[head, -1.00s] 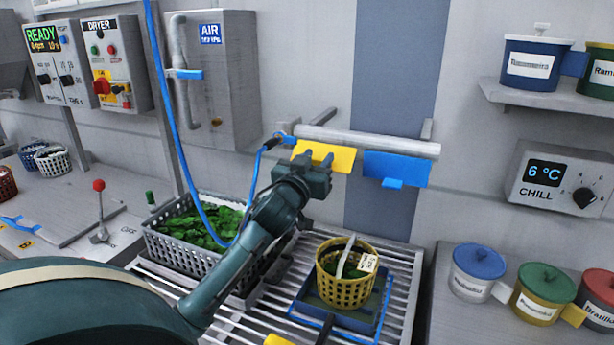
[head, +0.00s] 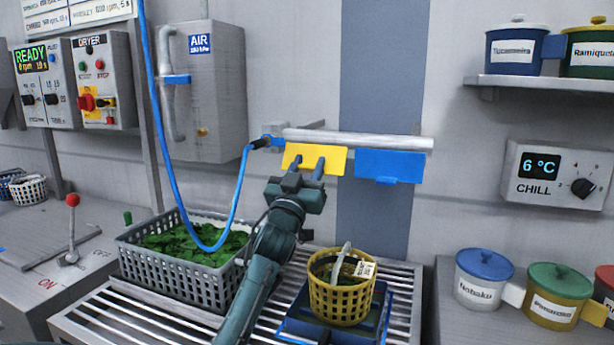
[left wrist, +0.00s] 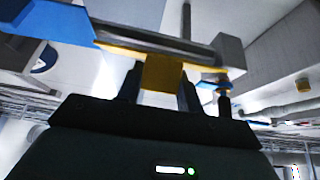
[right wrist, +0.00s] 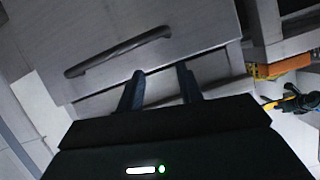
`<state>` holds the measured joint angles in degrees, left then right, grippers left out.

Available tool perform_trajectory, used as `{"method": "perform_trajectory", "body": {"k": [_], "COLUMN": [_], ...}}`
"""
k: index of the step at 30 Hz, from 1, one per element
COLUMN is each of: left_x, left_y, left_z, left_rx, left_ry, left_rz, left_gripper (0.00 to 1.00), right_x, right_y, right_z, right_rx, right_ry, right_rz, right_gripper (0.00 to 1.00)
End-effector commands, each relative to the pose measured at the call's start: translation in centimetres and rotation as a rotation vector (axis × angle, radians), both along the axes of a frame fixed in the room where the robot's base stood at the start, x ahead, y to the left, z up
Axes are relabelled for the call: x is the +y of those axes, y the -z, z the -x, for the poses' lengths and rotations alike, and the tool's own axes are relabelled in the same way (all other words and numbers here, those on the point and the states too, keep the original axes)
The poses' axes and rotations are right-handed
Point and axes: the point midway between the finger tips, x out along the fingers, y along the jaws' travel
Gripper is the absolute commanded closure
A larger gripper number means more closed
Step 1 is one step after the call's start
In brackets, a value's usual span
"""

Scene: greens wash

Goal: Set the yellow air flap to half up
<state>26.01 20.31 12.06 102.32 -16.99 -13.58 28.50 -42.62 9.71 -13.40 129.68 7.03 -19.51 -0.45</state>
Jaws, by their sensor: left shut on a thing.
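The yellow air flap (head: 314,158) hangs under the grey air bar (head: 358,140) on the wall, tilted out somewhat. Its lower edge meets my left gripper (head: 305,168), whose fingers reach up to it from below. In the left wrist view a yellow tab (left wrist: 162,73) of the flap sits between the fingers of my left gripper (left wrist: 160,85), which is shut on it. The blue flap (head: 390,166) hangs just right of the yellow one. My right gripper (right wrist: 160,85) shows only in its own wrist view, with its fingers apart and nothing between them.
A blue hose (head: 163,150) runs down and loops up to the bar's left end. A grey crate of greens (head: 185,275) and a yellow basket (head: 340,302) on a blue tray stand below on the slatted rack. A drawer-like front with a handle (right wrist: 118,52) faces my right gripper.

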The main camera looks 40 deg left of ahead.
Motion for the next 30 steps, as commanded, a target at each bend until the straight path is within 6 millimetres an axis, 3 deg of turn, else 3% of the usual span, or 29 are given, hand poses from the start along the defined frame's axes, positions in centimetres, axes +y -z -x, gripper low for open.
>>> {"method": "perform_trajectory", "body": {"k": [11, 12, 20, 30], "left_x": [0.04, 0.04, 0.03, -0.19], "left_y": [-0.15, -0.15, -0.09, 0.50], "left_z": [0.01, 0.01, 0.00, 0.60], "left_rx": [-0.006, -0.006, -0.004, -0.002], "left_ry": [-0.001, -0.001, 0.000, 0.000], "left_rz": [-0.002, -0.002, -0.001, -0.001], "left_gripper": [1.00, 0.62, 0.42, 0.42], "right_x": [-0.08, -0.08, -0.08, -0.08], "right_y": [-0.13, -0.12, -0.09, 0.07], "right_z": [-0.01, -0.01, -0.01, -0.01], "right_rx": [-0.006, -0.006, -0.005, -0.005], "right_ry": [0.002, 0.002, 0.002, 0.002], "right_rz": [0.001, 0.001, 0.001, 0.001], "right_gripper": [0.64, 0.64, 0.64, 0.64]}}
